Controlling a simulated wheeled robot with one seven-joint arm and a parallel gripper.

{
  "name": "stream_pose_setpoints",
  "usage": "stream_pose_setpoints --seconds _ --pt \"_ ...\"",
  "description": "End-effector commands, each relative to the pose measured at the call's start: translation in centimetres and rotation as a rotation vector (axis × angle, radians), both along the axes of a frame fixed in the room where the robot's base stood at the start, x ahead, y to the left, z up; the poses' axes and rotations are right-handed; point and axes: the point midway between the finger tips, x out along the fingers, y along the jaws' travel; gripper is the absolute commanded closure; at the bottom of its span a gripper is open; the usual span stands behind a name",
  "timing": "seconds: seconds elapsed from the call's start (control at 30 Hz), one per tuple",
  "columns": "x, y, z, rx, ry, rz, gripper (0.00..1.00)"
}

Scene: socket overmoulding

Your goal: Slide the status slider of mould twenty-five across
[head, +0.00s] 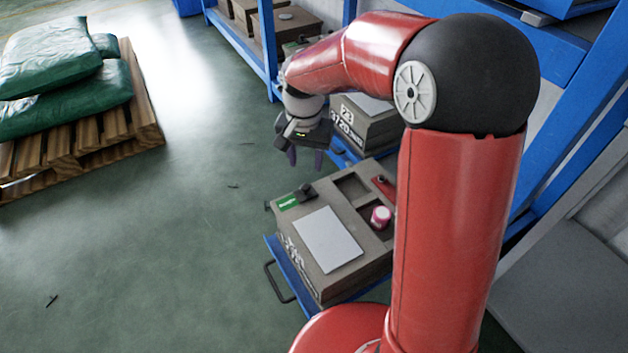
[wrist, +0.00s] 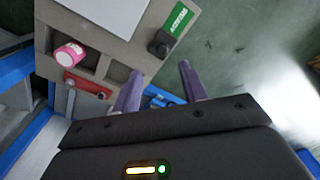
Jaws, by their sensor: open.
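A grey-brown mould (head: 362,277) sits on a blue drawer-like shelf. Lettering on its side is too oblique to read as a number. On its top far-left edge is a status slider with a black knob (head: 305,191) and a green label (head: 288,203) beside it. In the wrist view the knob (wrist: 160,43) sits at one end of the green strip (wrist: 180,18). My gripper (head: 305,158) is open and empty, pointing down past the mould's far end. Its two purple fingers (wrist: 162,82) appear below the knob in the wrist view, apart from it.
The mould's top has a pale plate (head: 328,240), a pink-and-white cup (head: 380,216) in a recess, and a red lever (head: 384,186).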

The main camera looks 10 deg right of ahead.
Motion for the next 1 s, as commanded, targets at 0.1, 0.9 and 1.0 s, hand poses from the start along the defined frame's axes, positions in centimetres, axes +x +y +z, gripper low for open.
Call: stream_pose_setpoints --seconds 0.1,0.9,1.0 --pt "0.5 0.4 -1.4 0.005 0.015 -0.012 0.57" --pt "0.5 0.4 -8.9 0.006 0.015 -0.013 0.57" --pt "0.5 0.4 -8.9 0.006 0.015 -0.012 0.57"
